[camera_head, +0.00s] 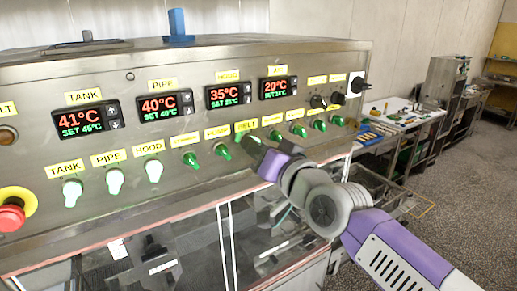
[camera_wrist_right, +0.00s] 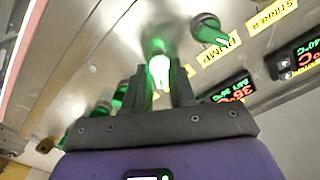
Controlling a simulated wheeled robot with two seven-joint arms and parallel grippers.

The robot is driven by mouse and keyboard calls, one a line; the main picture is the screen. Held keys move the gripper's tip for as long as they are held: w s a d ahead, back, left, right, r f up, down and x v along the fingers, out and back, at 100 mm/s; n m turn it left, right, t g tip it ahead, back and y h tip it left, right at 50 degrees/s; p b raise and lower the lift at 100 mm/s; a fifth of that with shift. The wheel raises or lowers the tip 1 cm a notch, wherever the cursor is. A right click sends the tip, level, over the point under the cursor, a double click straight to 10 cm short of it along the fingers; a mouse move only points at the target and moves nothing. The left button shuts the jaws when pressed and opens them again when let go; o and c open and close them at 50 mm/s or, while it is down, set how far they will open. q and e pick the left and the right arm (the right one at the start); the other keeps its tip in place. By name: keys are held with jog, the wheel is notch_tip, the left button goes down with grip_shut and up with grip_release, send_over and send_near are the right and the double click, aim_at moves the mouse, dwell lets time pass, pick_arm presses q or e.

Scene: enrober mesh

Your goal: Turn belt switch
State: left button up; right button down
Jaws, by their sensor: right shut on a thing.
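The control panel (camera_head: 140,140) carries a row of green switches under yellow labels. The label that reads BELT (camera_head: 246,126) is above the spot where my right gripper (camera_head: 254,144) meets the panel. In the right wrist view, a lit green switch (camera_wrist_right: 158,72) is between the two fingers of my right gripper (camera_wrist_right: 160,88), which is shut on it. In the head view the gripper and wrist largely hide this belt switch. My left gripper is in neither view.
A neighbouring switch (camera_head: 222,151) sits close on the left, and another (camera_head: 275,136) close on the right. A red stop button (camera_head: 11,217) is at the panel's left end. Temperature displays (camera_head: 165,106) are above. A cluttered bench (camera_head: 400,118) stands at the right.

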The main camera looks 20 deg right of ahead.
dwell(0.3)
jog(key=c, duration=1.2)
grip_release()
jog(key=shift+o, duration=0.2)
jog(key=b+v, duration=0.1)
jog(key=v, duration=0.6)
jog(key=shift+s+b, duration=0.25)
jog(key=shift+b, duration=0.15)
jog(key=shift+d+f, duration=0.1)
